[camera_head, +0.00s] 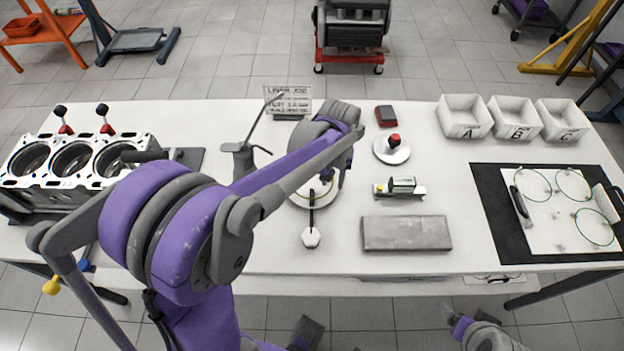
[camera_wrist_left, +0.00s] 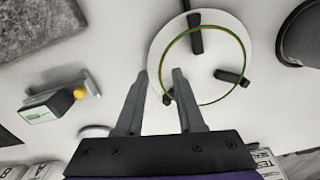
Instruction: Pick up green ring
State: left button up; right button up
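A thin green ring (camera_wrist_left: 204,28) lies over a round white disc (camera_wrist_left: 214,55) with black jaws in the left wrist view. In the head view the disc (camera_head: 300,197) is mostly hidden by my left arm, and the ring on it is too covered to make out. My left gripper (camera_wrist_left: 161,73) is open and empty, with its fingertips on either side of the ring's edge. Whether they touch it I cannot tell. More green rings (camera_head: 516,184) lie on a white sheet (camera_head: 545,236) at the right. My right gripper (camera_head: 450,314) is low at the bottom edge, its fingers unclear.
An engine block (camera_head: 75,165) stands at the left. A grey slab (camera_head: 406,233), a small green-and-white device (camera_head: 403,186) and a red-knobbed white disc (camera_head: 392,150) are right of my left gripper. White bins (camera_head: 466,117) stand at the back right. A dark mat (camera_head: 488,215) lies beneath the sheet.

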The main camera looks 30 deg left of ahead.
pick_arm(q)
jog(key=shift+f, duration=0.25)
dwell(0.3)
grip_shut()
